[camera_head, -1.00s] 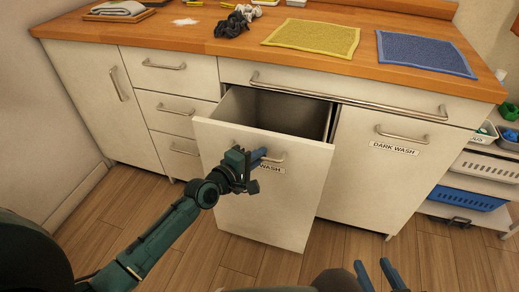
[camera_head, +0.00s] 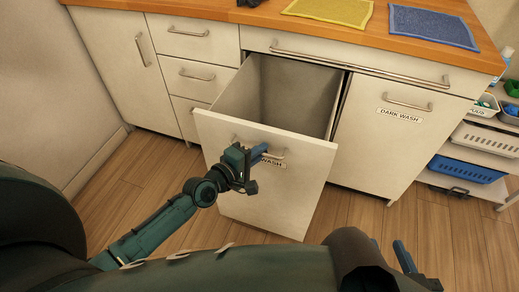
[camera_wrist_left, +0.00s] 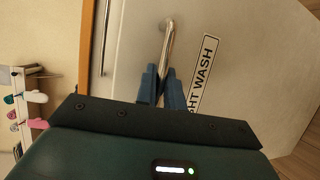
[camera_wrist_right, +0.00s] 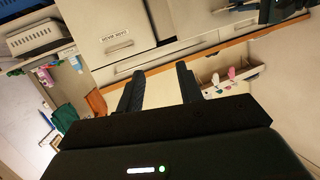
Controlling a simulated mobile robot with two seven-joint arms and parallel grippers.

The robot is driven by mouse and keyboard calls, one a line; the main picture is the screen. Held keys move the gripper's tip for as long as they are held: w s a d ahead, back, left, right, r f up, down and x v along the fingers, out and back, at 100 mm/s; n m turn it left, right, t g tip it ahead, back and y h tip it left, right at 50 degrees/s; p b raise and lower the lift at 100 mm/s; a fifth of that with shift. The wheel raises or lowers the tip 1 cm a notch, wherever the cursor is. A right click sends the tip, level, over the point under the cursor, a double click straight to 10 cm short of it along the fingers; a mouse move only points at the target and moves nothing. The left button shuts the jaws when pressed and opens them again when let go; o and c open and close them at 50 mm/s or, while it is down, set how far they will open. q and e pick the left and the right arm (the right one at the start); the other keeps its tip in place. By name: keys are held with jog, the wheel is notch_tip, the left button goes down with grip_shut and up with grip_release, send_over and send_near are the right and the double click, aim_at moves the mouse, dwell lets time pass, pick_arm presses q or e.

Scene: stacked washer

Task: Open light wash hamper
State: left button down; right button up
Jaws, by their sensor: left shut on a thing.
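The light wash hamper (camera_head: 250,190) is a white pull-out drawer front, standing well out from the cabinet in the head view. Its deep grey bin (camera_head: 292,95) shows from above and looks empty. Its metal bar handle (camera_head: 277,155) also shows in the left wrist view (camera_wrist_left: 167,42), beside a label partly hidden but reading "HT WASH" (camera_wrist_left: 203,72). My left gripper (camera_head: 258,155) is shut on the handle, its blue fingers around the bar (camera_wrist_left: 163,85). My right gripper (camera_wrist_right: 160,85) is open and empty, low at the right in the head view (camera_head: 402,255).
The closed dark wash front (camera_head: 385,150) is right of the hamper. Closed drawers (camera_head: 195,75) are on its left. A yellow cloth (camera_head: 330,10) and a blue cloth (camera_head: 433,25) lie on the wooden counter. A shelf with a blue basket (camera_head: 465,172) stands at right. Wooden floor (camera_head: 350,215) is open in front.

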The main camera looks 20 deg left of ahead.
jog(key=shift+f, duration=0.1)
pick_arm(q)
jog(key=c, duration=1.8)
grip_release()
jog(key=shift+c, duration=0.2)
jog(key=shift+o, duration=0.2)
pick_arm(e)
jog(key=shift+a, duration=0.1)
pick_arm(q)
jog(key=p+v, duration=0.1)
jog(key=v, duration=1.2)
pick_arm(e)
jog(key=shift+w+a+f, duration=0.1)
jog(key=shift+w+a, duration=0.05)
jog(key=shift+a, duration=0.1)
pick_arm(q)
jog(key=shift+r, duration=0.15)
pick_arm(e)
jog(key=shift+d, duration=0.1)
